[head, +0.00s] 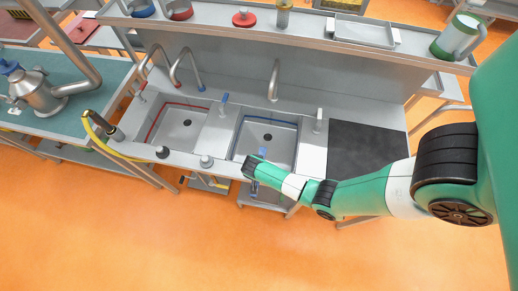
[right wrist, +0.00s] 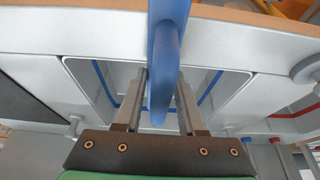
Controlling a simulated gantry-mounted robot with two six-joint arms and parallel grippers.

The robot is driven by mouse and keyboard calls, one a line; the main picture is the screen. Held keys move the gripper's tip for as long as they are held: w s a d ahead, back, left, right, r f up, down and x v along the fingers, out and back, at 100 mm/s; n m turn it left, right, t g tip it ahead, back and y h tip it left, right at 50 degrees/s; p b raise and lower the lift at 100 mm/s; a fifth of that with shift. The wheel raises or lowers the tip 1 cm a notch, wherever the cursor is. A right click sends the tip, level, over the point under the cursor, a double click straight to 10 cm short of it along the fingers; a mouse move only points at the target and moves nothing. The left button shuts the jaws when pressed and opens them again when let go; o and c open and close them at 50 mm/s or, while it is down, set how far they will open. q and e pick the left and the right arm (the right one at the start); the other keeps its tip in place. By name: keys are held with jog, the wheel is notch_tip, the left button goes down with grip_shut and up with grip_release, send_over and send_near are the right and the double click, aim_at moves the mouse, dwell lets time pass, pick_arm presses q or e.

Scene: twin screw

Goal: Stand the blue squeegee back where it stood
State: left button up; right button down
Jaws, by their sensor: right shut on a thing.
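My right gripper (head: 252,165) is over the front edge of the blue-rimmed sink (head: 240,147). In the right wrist view my right gripper (right wrist: 160,85) has its fingers on either side of a long blue handle, which I take for the blue squeegee (right wrist: 168,40). It is shut on the handle, which runs out of the top of that view. My left gripper is not in view.
A red-rimmed sink (head: 180,126) lies to the left. A small blue upright fitting (head: 224,100) stands between the sinks, and a white one (head: 318,118) to the right. A dark flat panel (head: 362,146) is clear at right.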

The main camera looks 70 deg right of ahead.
jog(key=c, duration=0.5)
grip_release()
jog(key=shift+f, duration=0.1)
jog(key=p+v, duration=0.4)
jog(key=v, duration=0.8)
